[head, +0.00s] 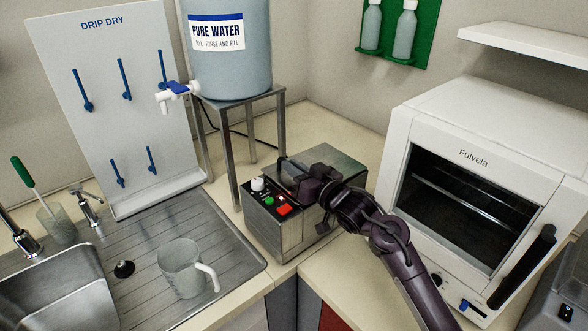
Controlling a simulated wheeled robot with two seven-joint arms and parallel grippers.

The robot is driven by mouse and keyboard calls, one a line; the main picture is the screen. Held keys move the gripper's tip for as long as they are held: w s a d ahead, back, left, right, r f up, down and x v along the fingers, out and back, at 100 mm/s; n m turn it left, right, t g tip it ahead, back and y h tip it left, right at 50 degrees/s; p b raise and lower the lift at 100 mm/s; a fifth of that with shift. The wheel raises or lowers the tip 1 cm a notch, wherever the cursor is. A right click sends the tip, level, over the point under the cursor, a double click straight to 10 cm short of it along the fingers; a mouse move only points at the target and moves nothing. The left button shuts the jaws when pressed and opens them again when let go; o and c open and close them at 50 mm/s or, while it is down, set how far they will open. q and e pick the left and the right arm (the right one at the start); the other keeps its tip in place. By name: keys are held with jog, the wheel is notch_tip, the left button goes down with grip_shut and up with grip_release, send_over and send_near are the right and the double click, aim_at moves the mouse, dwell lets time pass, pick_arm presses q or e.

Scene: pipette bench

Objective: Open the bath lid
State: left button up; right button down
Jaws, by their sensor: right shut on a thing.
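The bath (288,236) is a steel box with a black control panel, standing on the counter in the middle of the head view. Its steel lid (345,163) lies on top and looks flat and closed. My right gripper (296,177) reaches in from the lower right over the lid. It is shut on what seems to be the lid handle near the front left edge; the gripper hides most of the handle. My left gripper is not in view.
A steel stand (238,105) with a water tank (232,70) is behind left. A white oven (480,150) stands close on the right. A mug (180,268) sits on the drainer (135,245) at the left. Some counter behind the bath (325,125) is clear.

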jog(key=w+d+r+m+p, duration=0.3)
jog(key=d+r+p, duration=0.1)
jog(key=r+p, duration=0.3)
jog(key=shift+w+d+r+p, duration=0.15)
jog(key=shift+d+r+p, duration=0.2)
jog(key=shift+r, duration=1)
jog(key=c, duration=1.5)
grip_release()
jog(key=shift+d+f, duration=0.1)
